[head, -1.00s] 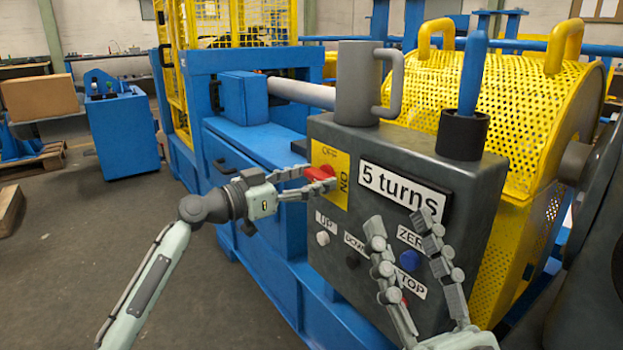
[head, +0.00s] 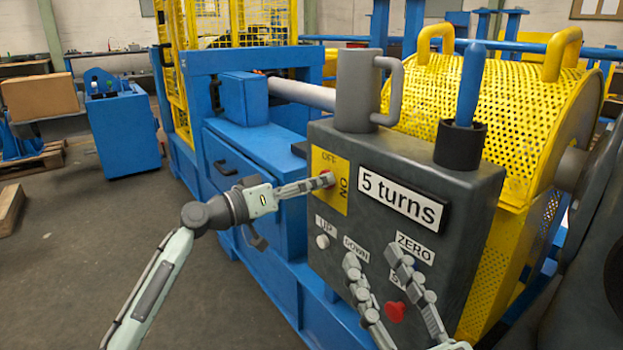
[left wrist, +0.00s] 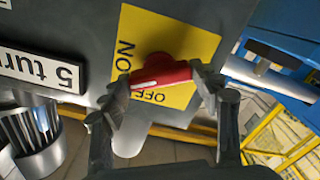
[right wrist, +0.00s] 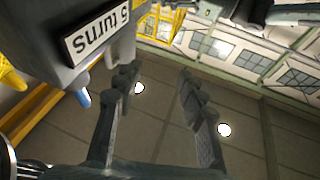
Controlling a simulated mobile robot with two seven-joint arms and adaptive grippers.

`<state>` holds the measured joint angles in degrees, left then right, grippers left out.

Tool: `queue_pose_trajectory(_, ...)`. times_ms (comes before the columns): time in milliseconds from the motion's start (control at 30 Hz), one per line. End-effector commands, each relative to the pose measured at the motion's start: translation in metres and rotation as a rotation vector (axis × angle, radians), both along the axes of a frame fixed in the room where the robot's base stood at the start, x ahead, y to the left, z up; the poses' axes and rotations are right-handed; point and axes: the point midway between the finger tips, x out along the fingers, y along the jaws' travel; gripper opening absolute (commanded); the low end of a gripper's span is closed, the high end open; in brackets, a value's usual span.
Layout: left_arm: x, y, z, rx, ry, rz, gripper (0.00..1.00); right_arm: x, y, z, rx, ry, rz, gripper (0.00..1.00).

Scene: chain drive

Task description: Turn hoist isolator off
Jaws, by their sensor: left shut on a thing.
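The red isolator knob (left wrist: 165,74) sits on a yellow plate (left wrist: 197,42) marked ON and OFF. In the left wrist view its white mark points left and slightly down, between the two words. In the head view only a bit of the knob (head: 328,178) shows. My left gripper (head: 322,183) is shut on the knob, one finger at each end in the left wrist view (left wrist: 162,88). My right gripper (head: 388,270) is open and empty, in front of the lower control box (head: 440,195); its spread fingers also show in the right wrist view (right wrist: 158,82).
The box carries a "5 turns" display (head: 402,200), a white UP button (head: 322,241) and a red stop button (head: 395,311). A grey handled cylinder (head: 355,90) and a blue lever (head: 471,85) stand on top. A yellow mesh guard (head: 530,120) is behind. The floor at left is open.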

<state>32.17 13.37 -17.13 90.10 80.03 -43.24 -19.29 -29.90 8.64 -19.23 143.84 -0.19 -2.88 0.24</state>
Motion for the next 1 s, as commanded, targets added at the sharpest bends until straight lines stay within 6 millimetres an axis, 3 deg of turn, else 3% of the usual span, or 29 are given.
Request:
queue_pose_trajectory(233, 0.0, 0.0, 0.002, -0.138, 0.192, 0.0, 0.33, 0.02, -0.02, -0.063, -0.155, 0.296, -0.053, 0.4)
queue_pose_trajectory(467, 0.0, 0.0, 0.002, -0.267, 0.369, 0.0, 0.33, 0.015, -0.059, -0.133, -0.302, 0.622, -0.122, 0.4)
queue_pose_trajectory(700, 0.0, 0.0, 0.002, -0.4, 0.551, 0.001, 0.33, -0.024, -0.116, -0.198, -0.438, 0.999, -0.212, 0.4)
queue_pose_trajectory(1000, 0.0, 0.001, 0.001, -0.533, 0.735, 0.0, 0.33, -0.101, -0.182, -0.238, -0.546, 1.422, -0.322, 0.4)
